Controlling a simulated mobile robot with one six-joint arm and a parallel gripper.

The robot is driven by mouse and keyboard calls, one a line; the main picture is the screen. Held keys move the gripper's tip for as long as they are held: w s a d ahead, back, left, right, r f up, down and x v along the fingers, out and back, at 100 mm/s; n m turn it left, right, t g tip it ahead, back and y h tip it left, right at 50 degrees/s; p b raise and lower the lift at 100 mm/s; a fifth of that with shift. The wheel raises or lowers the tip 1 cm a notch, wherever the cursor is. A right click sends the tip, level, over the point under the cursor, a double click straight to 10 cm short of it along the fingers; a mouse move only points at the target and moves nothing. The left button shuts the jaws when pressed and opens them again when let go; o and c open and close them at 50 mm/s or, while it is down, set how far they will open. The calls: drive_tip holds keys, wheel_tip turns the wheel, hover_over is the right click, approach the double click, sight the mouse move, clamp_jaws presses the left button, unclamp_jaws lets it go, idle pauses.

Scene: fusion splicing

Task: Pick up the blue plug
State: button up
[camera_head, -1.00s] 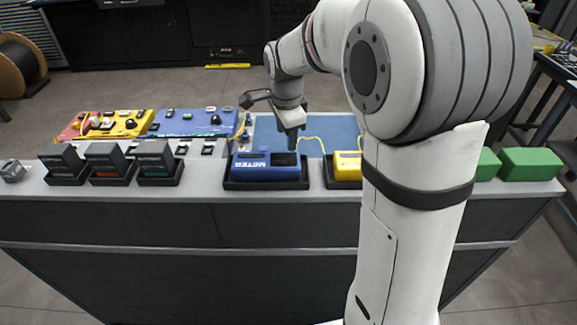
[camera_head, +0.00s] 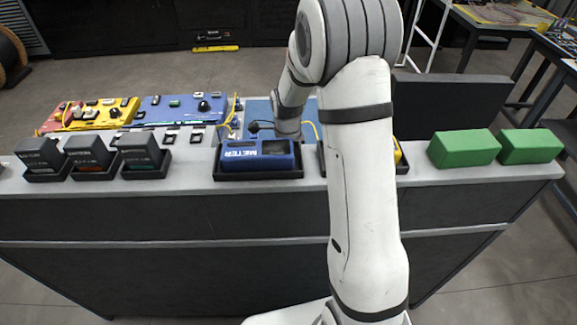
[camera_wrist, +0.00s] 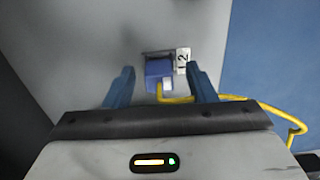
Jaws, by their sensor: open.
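The blue plug (camera_wrist: 158,72) shows in the wrist view beside a small white label (camera_wrist: 183,61) with dark digits. A yellow cable (camera_wrist: 225,99) runs from the plug to the right and curls down. My gripper (camera_wrist: 161,69) is open, with one blue finger on each side of the plug and gaps between. I cannot tell how far the fingertips are above it. In the head view, the end of my arm is low behind the blue meter (camera_head: 257,160), and the fingers and plug are hidden there.
The blue meter sits in a black tray (camera_head: 258,175) on the bench. Several dark modules (camera_head: 90,155) stand at the left. Yellow (camera_head: 98,113) and blue (camera_head: 180,107) panels lie behind. Green blocks (camera_head: 464,148) are at the right. A blue mat (camera_wrist: 275,70) borders the grey surface.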

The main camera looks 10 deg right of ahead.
drive_tip(key=shift+f, duration=0.1)
drive_tip(key=c, duration=1.1)
drive_tip(key=shift+o, duration=0.2)
wheel_tip(320, 180, up, 10)
drive_tip(key=o, duration=0.4)
drive_tip(key=c, duration=0.4)
drive_tip(key=shift+r+p, duration=1.8)
drive_tip(key=shift+r, duration=0.7)
